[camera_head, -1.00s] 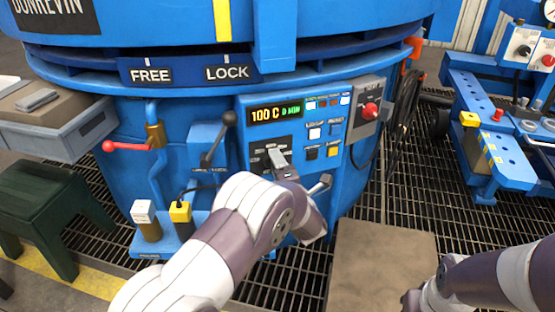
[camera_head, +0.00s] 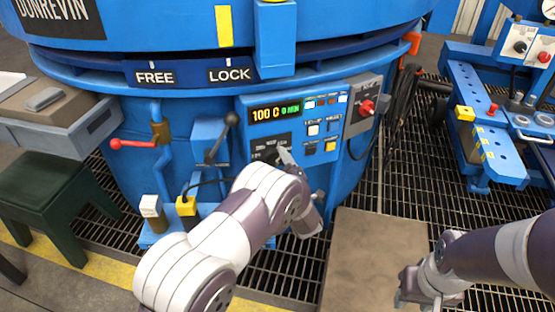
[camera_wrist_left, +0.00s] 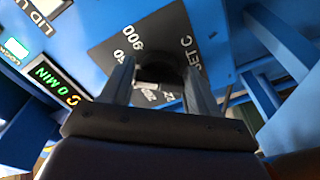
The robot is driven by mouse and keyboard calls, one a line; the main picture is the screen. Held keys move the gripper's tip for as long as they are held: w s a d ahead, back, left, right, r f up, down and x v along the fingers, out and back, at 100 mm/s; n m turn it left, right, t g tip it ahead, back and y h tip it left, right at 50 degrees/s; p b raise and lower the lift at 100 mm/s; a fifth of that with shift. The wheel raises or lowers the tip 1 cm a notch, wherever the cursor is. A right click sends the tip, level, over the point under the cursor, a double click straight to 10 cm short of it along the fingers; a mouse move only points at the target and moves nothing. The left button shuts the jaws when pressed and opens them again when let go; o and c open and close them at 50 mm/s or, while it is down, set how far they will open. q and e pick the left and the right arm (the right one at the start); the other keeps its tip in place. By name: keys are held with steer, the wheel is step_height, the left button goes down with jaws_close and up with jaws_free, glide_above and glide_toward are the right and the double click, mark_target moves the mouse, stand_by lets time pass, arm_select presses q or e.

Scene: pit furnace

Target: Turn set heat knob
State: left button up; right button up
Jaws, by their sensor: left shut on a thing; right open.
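The set heat knob (camera_wrist_left: 160,66) is a dark round knob on a dark dial plate (camera_wrist_left: 112,52) with white numbers and "SET C", in the left wrist view. My left gripper (camera_wrist_left: 158,78) has its two fingers on either side of the knob and is shut on it. In the head view the left gripper (camera_head: 287,156) is at the dial plate on the blue furnace panel, and the hand hides the knob. The display (camera_head: 275,113) reads "100 C" and "0 MIN". My right gripper (camera_head: 420,300) is open and empty at the lower right, away from the panel.
A red knob (camera_head: 366,107) on a grey box is right of the panel. A black-knobbed lever (camera_head: 231,119) and a red-handled lever (camera_head: 117,143) stand left of it. A brown mat (camera_head: 375,260) lies below on the grating.

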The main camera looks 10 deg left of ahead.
arm_select(q)
steer(key=shift+f+m, duration=0.15)
steer(key=shift+m, duration=0.15)
stand_by(0.4)
steer(key=o, duration=1)
steer(key=shift+c, duration=0.2)
steer(key=p+v, duration=0.4)
steer(key=v, duration=0.8)
steer(key=shift+s+d, duration=0.2)
steer(key=shift+s, duration=0.15)
